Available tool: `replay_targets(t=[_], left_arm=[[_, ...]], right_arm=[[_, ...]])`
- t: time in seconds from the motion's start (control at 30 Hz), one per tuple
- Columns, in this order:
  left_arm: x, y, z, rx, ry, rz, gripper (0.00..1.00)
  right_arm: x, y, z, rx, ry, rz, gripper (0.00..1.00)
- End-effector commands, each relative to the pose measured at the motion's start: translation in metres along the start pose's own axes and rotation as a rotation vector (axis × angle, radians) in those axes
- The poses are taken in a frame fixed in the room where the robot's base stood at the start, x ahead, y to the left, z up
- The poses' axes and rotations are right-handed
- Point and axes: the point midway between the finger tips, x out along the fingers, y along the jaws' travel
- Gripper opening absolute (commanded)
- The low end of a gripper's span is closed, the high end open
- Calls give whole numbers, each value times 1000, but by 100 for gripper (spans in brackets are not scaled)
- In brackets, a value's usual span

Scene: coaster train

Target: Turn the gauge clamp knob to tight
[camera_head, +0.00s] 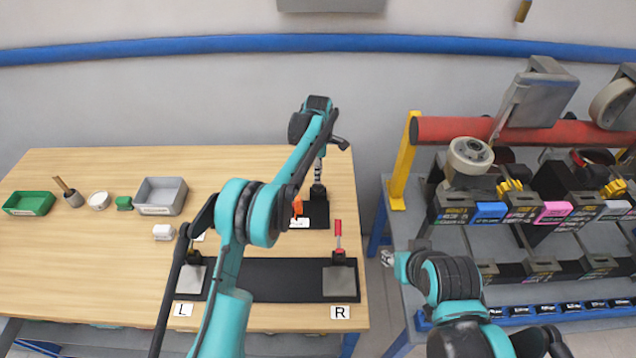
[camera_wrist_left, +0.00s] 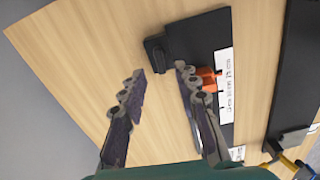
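A black gauge stand base (camera_head: 318,213) with a white label stands near the right side of the wooden table; it also shows in the left wrist view (camera_wrist_left: 195,38). An orange part (camera_head: 297,206), seemingly the clamp knob, sits at the base's left edge; it also shows in the left wrist view (camera_wrist_left: 207,79). My left gripper (camera_wrist_left: 160,75) is open and empty, pointing down over the base's edge. Its right finger is beside the orange part and overlaps it in view; contact cannot be told. The knob's marks are unreadable. My right arm shows at lower right; its fingers are unclear.
A long black fixture (camera_head: 268,279) marked L and R lies in front, with a red-handled clamp (camera_head: 338,232). A green tray (camera_head: 30,203), a grey tray (camera_head: 160,195) and small items stand left. A grey rack (camera_head: 399,235) with bins stands right.

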Motion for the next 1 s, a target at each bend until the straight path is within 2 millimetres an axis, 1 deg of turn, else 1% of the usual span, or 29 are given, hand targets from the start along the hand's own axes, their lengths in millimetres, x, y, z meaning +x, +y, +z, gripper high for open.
replay_targets(t=[0.03,0.1,0.3,0.43,0.67,0.7,0.77,0.8,1.0], left_arm=[[11,0,0,0,0,0,31],[23,0,0,1,0,1,31],[48,0,0,1,0,1,31],[55,0,0,2,0,1,31],[55,0,0,2,0,1,31],[55,0,0,2,0,1,26],[55,0,0,2,0,1,10],[55,0,0,2,0,1,0],[55,0,0,2,0,1,0]], right_arm=[[2,0,2,0,0,0,39],[4,0,3,0,0,0,39],[6,0,4,0,0,0,39],[7,0,5,0,0,0,39],[6,0,5,0,0,0,39],[6,0,5,0,0,0,39],[6,0,5,0,0,0,39],[6,0,5,0,0,0,39],[6,0,5,0,0,0,39]])
